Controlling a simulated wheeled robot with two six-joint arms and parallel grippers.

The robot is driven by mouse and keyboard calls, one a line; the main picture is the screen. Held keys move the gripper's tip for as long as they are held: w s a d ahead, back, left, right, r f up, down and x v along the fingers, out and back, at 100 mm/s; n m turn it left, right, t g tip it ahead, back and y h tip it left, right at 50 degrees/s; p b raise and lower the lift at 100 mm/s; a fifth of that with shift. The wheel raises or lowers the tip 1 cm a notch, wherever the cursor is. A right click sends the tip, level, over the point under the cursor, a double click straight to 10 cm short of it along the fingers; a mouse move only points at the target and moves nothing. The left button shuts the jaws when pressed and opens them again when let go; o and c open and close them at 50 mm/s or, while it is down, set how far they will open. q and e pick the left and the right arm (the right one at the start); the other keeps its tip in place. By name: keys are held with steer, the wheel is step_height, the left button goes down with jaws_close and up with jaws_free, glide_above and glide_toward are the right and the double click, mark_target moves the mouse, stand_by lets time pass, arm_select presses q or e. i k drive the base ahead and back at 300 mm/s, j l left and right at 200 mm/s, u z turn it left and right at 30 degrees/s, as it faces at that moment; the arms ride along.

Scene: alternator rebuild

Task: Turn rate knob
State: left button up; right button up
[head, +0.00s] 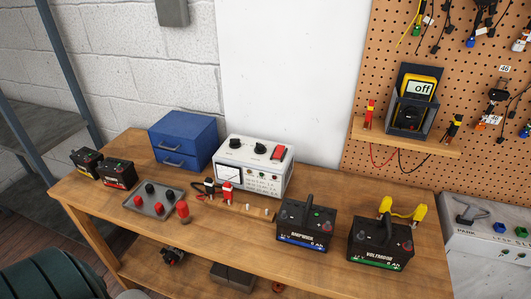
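A white charger box (270,183) stands toward the back of the wooden bench. Its sloped top carries a left black knob (235,144), a right black knob (260,148) and a red rocker switch (279,153). The labels are too small to read, so I cannot tell which knob is the rate knob. A meter (229,175) is on its front at the left. A red clamp (227,193) and a black clamp (210,187) stand in front of the box. Neither of my grippers is in view.
A blue drawer cabinet (184,140) stands left of the charger. A grey tray (154,200) with red and black pieces lies in front of it. Batteries (305,224) (381,240) stand at the front right, and two smaller ones at the far left. A meter reading "off" (421,88) sits on a shelf.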

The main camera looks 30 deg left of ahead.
mark_target(235, 144)
steer(key=u, duration=1.25)
